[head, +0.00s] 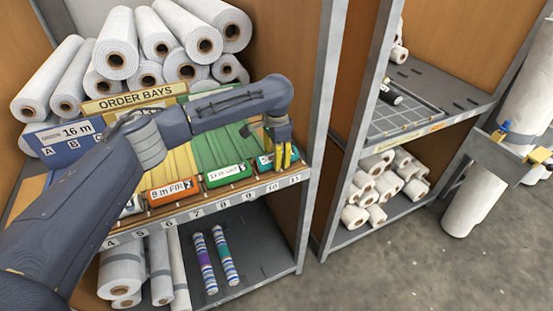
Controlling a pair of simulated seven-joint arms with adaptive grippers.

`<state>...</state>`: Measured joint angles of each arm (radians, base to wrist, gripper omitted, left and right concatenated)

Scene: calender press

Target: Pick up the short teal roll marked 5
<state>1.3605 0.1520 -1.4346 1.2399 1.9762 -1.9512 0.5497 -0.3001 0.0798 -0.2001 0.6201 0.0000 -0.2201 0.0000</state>
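A teal piece (264,162) with a white label shows at the right end of the row of coloured bays on the middle shelf. My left gripper covers part of it, and I cannot read a number 5 on it or make out its full shape. My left gripper (281,157) points down at this piece, with its yellow fingertips close together at the shelf front. Whether the fingers are shut on it cannot be told from here.
Orange (172,192) and green (226,174) labelled bays lie left of the teal piece. White rolls (118,45) are stacked behind. A grey upright (312,140) stands close right of my gripper. Two striped rolls (205,262) lie on the lower shelf.

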